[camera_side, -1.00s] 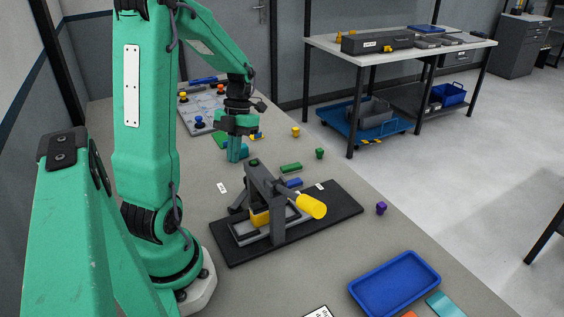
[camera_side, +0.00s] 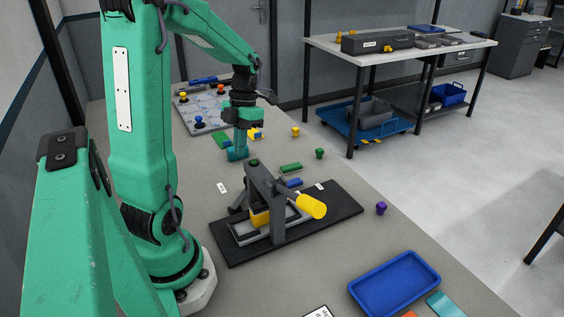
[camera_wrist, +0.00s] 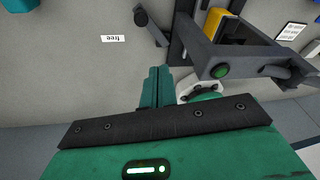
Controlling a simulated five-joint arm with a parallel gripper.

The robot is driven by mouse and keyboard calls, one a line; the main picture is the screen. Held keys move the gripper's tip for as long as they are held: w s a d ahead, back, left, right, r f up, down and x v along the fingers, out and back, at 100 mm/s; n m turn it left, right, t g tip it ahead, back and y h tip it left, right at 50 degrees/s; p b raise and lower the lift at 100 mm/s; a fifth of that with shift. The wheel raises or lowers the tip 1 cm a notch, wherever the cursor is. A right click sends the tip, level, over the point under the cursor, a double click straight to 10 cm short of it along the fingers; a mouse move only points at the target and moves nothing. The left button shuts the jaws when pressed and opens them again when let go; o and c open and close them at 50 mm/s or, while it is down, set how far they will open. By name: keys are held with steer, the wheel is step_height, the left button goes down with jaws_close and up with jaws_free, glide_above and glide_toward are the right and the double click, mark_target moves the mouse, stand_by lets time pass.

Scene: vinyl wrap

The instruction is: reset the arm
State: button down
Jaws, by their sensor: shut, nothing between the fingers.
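My green arm stands at the left of the bench in the side view. My gripper (camera_side: 238,154) points down over the bench, behind the dark press fixture (camera_side: 275,205) and apart from it. Its fingers are shut together and hold nothing. The wrist view also shows the closed fingers (camera_wrist: 157,87), with bare bench around their tips. The fixture has a yellow handle (camera_side: 312,205) and a yellow block (camera_side: 260,217) inside its frame, and stands on a black base plate (camera_side: 340,200).
Green (camera_side: 291,167) and blue (camera_side: 294,183) blocks lie behind the fixture. A grey board with coloured knobs (camera_side: 205,100) is at the far left. A blue tray (camera_side: 356,290) is in front. A white "free" label (camera_wrist: 111,38) lies on the bench. Small pegs stand near the right edge.

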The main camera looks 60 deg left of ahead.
steer(key=d+r+m+t, duration=0.1)
steer(key=d+r+m, duration=0.1)
steer(key=m, duration=0.3)
steer(key=w+d+r+m+t+y, duration=0.1)
steer(key=d+m, duration=0.3)
steer(key=m, duration=0.2)
steer(key=d+r+m+t+y, duration=0.1)
steer(key=d+r+m, duration=0.1)
steer(key=m, duration=0.3)
steer(key=shift+w+d+r+m, duration=0.2)
steer(key=shift+d+r+m, duration=0.1)
steer(key=shift+d+m, duration=0.15)
steer(key=d+m, duration=0.1)
steer(key=m, duration=0.2)
steer(key=d+r+m+t, duration=0.1)
steer(key=d+m, duration=0.1)
steer(key=d+r+m+t, duration=0.1)
steer(key=m, duration=0.2)
steer(key=shift+s+d+m+y, duration=0.2)
steer(key=shift+s+m+y, duration=0.1)
steer(key=shift+s+m, duration=0.05)
steer(key=s+d+r+m+t, duration=0.2)
steer(key=d+m, duration=0.3)
steer(key=m, duration=0.8)
steer(key=shift+s+d+m+t, duration=0.15)
steer(key=shift+d+m+t, duration=0.25)
steer(key=shift+t, duration=0.1)
